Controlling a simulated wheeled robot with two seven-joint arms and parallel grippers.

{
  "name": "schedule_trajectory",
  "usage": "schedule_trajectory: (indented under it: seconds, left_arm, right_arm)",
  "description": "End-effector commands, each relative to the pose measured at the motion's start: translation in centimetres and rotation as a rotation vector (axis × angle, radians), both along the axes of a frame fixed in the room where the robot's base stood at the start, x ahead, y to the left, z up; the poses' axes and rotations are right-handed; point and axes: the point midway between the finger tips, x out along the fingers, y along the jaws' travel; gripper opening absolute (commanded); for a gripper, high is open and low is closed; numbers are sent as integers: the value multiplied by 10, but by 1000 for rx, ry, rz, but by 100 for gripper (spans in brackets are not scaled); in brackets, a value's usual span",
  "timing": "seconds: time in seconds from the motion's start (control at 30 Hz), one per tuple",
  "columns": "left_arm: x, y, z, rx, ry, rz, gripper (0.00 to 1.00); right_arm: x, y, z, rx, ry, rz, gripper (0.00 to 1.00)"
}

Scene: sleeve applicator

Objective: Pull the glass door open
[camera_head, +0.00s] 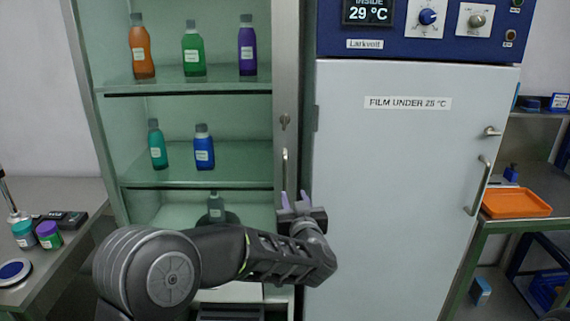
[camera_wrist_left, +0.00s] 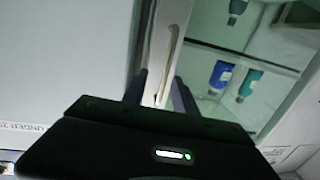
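The glass door (camera_head: 287,70) fronts a cabinet with bottles on glass shelves, and it looks shut. Its slim vertical metal handle (camera_head: 285,168) is on the door's right-hand frame, below a keyhole. My left gripper (camera_head: 294,198) points at the door, with its fingertips near the handle's lower end. In the left wrist view the handle (camera_wrist_left: 172,50) runs down toward the gap between the two dark fingers (camera_wrist_left: 160,92). The fingers are apart; whether they touch the handle cannot be told. The handle's lower end is partly hidden by the gripper. My right gripper is not in view.
A grey-white oven (camera_head: 400,180) with its own handle stands close on the right of the cabinet. A left bench (camera_head: 70,190) holds jars. An orange tray (camera_head: 516,203) sits on a right bench. Several bottles stand behind the glass, such as a blue one (camera_head: 204,150).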

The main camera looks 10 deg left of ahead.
Motion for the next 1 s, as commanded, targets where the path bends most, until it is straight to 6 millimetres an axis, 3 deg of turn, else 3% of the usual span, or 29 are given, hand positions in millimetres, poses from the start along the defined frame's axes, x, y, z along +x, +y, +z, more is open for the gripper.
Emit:
schedule_trajectory:
  seconds: [0.03,0.17,0.57,1.0]
  left_arm:
    - [0,3,24,4,-29,29,34]
    - [-2,8,44,11,-55,67,34]
    - [2,10,44,11,-53,68,34]
    - [55,35,44,11,-53,68,34]
  right_arm:
    - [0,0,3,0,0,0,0]
    - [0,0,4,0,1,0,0]
    - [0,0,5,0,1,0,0]
    - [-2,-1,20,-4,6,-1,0]
